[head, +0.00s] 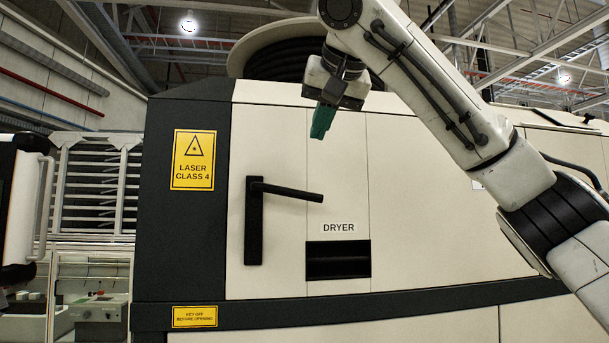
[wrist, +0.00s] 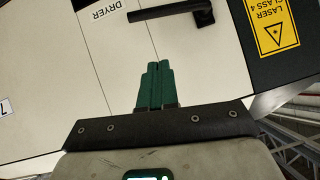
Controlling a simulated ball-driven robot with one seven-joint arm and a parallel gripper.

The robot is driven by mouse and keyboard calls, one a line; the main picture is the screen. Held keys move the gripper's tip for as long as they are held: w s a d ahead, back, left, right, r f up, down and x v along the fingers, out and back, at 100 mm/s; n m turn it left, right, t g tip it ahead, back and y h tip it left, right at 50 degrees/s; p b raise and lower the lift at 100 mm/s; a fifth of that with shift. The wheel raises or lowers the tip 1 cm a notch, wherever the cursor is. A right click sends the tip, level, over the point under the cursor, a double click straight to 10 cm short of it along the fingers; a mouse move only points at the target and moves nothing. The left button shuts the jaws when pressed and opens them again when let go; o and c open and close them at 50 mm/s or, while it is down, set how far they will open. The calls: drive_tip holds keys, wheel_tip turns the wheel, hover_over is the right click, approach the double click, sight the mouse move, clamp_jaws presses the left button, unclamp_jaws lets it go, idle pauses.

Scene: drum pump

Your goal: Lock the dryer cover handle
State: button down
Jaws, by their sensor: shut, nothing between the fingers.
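The black dryer cover handle (head: 286,190) is a lever on a tall black plate (head: 254,222) on the cream cover. The lever points right and slopes slightly down. It shows upside down at the top of the wrist view (wrist: 170,11), where part of its plate is cut off. My gripper (head: 322,121) has green fingers and hangs in front of the upper cover, above and slightly right of the lever. In the wrist view the fingers (wrist: 157,84) are shut together and empty. They are apart from the handle.
A DRYER label (head: 339,228) sits above a dark recessed slot (head: 338,260) right of the handle plate. A yellow laser warning sign (head: 194,160) is on the dark panel at left. Open space shows around my gripper in front of the flat cover.

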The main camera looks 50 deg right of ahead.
sight(286, 194)
drive_tip(key=shift+w+d+f+p, duration=0.25)
drive_tip(key=shift+w+d+f, duration=0.25)
drive_tip(key=shift+w+f, duration=0.75)
drive_tip(key=shift+w+d+f+p, duration=0.2)
drive_tip(key=shift+w+d+f, duration=0.25)
drive_tip(key=shift+w+f, duration=0.75)
drive_tip(key=shift+w+d+f+p, duration=0.25)
drive_tip(key=shift+w+d+f, duration=0.4)
drive_tip(key=shift+f, duration=0.95)
drive_tip(key=shift+w+a, duration=0.15)
drive_tip(key=shift+w, duration=0.1)
